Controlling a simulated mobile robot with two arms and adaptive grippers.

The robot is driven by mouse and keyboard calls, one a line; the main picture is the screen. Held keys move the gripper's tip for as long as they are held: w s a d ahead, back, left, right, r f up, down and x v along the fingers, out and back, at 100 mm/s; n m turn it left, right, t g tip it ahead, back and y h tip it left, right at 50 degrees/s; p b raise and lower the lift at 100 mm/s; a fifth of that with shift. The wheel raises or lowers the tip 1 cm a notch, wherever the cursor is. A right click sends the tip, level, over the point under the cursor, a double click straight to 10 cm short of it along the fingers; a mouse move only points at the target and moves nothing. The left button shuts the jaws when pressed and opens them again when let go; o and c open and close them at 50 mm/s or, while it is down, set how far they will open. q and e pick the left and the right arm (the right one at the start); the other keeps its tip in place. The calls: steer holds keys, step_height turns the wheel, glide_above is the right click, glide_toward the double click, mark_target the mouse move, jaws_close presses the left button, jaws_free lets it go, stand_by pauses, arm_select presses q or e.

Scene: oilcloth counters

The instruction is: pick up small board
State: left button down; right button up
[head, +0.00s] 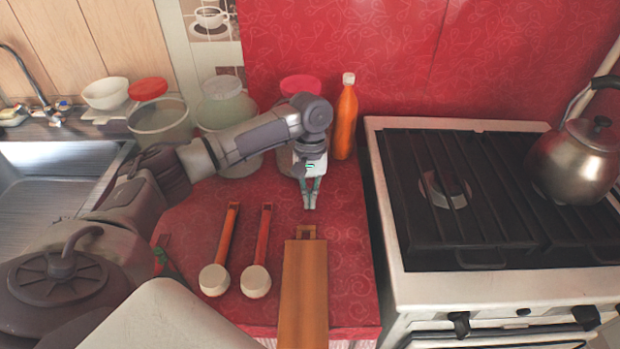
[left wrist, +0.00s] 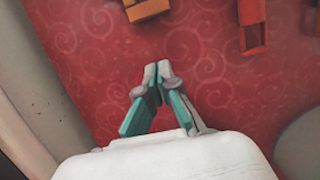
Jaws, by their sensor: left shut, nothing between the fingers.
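The small board (head: 304,292) is a flat brown wooden board lying on the red counter, its narrow handle end pointing to the back. Its front end reaches the counter's front edge. My left gripper (head: 309,207) points down over the counter, just behind the board's handle and apart from it. Its fingers are shut with nothing between them. In the left wrist view the shut fingertips (left wrist: 157,72) are over bare red cloth, and a wooden end, probably the board's handle (left wrist: 148,9), shows at the top edge. My right gripper is not in view.
Two red-handled utensils with pale round heads (head: 214,280) (head: 256,281) lie left of the board. An orange bottle (head: 346,120) and several containers stand behind. The stove (head: 440,290) with a kettle (head: 577,160) is right, a sink (head: 55,180) left.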

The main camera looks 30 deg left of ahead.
mark_target(309, 227)
arm_select(q)
steer(key=shift+s+d+f+p, duration=0.1)
steer(key=shift+s+d, duration=0.25)
steer(key=shift+s, duration=0.25)
steer(key=shift+s+d+p, duration=0.15)
steer(key=shift+s+d, duration=0.25)
steer(key=shift+s, duration=0.2)
steer(key=shift+s+d+f+p, duration=0.1)
steer(key=shift+s+d, duration=0.25)
steer(key=shift+s, duration=0.25)
steer(key=shift+r+p, duration=0.15)
steer(key=shift+p, duration=0.15)
steer(key=p, duration=0.4)
steer(key=s+d+p, duration=0.1)
steer(key=p, duration=0.3)
steer(key=shift+s+r, duration=0.2)
steer(key=shift+s, duration=0.05)
steer(key=shift+s+f+p, duration=0.1)
steer(key=shift+p, duration=0.2)
steer(key=shift+f, duration=0.25)
